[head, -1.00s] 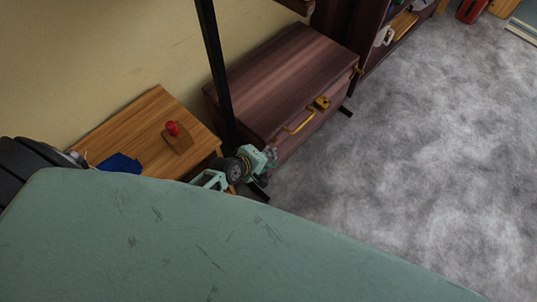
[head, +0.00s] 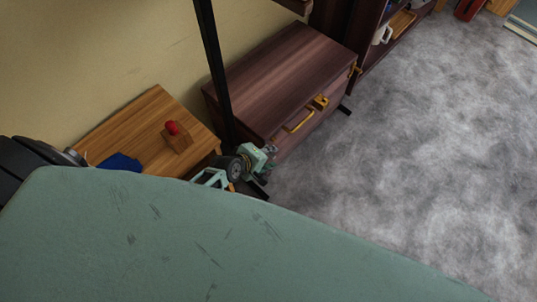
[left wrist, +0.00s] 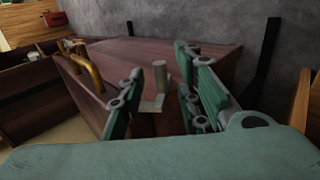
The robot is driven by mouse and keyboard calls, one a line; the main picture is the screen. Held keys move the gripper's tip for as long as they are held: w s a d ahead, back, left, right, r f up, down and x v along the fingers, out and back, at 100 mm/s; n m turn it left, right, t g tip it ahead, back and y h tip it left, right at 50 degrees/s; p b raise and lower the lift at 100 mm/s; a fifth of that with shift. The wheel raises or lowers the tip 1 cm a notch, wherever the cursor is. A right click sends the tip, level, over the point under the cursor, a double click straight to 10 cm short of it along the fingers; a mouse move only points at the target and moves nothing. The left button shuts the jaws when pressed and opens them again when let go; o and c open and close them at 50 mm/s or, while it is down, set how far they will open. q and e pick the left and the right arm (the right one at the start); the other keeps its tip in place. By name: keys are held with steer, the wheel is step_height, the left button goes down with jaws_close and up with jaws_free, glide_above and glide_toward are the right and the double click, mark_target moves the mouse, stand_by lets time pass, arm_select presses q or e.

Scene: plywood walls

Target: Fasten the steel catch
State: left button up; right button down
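The dark wooden chest (head: 280,70) stands against the wall with its lid down. A pale grey upright piece with a flat foot, which looks like the steel catch (left wrist: 160,76), is at the chest in the left wrist view. My left gripper (head: 268,158) is at the near end of the chest front. In the left wrist view its green fingers (left wrist: 158,103) are open, one on each side of the catch; whether they touch it I cannot tell. The head view hides the catch behind the gripper. My right gripper is not in view.
A brass handle (head: 300,121) and a brass fitting (head: 320,102) are on the chest front. A low wooden table (head: 146,122) with a red-knobbed block (head: 176,138) stands to its left. A black post (head: 212,65) stands between. Grey floor (head: 430,150) lies free to the right.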

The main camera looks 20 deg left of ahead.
arm_select(q)
steer(key=v, duration=1.2)
steer(key=shift+c, duration=0.3)
